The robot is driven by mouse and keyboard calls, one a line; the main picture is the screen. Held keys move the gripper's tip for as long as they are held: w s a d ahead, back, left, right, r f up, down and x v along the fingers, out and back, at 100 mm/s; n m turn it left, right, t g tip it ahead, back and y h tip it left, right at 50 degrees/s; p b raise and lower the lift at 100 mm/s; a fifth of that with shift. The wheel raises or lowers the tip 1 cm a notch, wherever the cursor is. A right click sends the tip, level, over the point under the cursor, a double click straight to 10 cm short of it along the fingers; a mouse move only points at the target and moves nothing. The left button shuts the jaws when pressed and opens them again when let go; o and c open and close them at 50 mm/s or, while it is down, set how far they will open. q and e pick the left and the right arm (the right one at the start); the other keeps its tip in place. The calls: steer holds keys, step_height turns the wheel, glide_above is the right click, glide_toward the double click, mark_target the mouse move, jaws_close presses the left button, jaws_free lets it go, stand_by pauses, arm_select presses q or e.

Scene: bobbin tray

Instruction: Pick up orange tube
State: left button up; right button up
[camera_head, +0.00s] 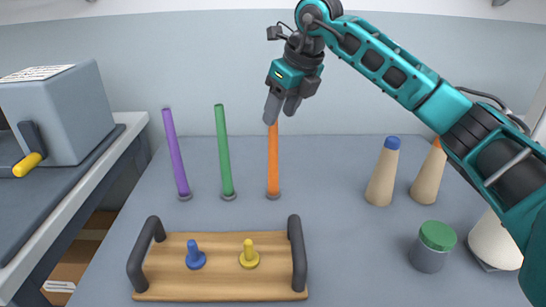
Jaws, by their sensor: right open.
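The orange tube (273,160) stands upright in a small dark ring base on the grey table, in the middle of the head view. My right gripper (281,108) reaches in from the upper right and points down at the tube's top end. Its jaws are open, and the fingers overlap the top of the tube in the picture. I cannot tell whether they touch it or are around it. The upper end of the tube is partly hidden behind the fingers. My left gripper is not in view.
A green tube (223,150) and a purple tube (176,152) stand to the left. A wooden tray (220,283) with dark handles and two pegs lies in front. Tan cones (382,178) and a green-lidded jar (431,255) are at the right. A grey box (65,110) stands far left.

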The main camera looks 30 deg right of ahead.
glide_above(273, 156)
steer(key=w, duration=0.2)
steer(key=shift+f, duration=2.8)
steer(key=shift+s+d+b, duration=0.15)
steer(key=shift+s+b, duration=0.05)
steer(key=shift+b, duration=0.15)
steer(key=shift+c, duration=0.4)
steer(key=shift+r, duration=0.1)
jaws_close()
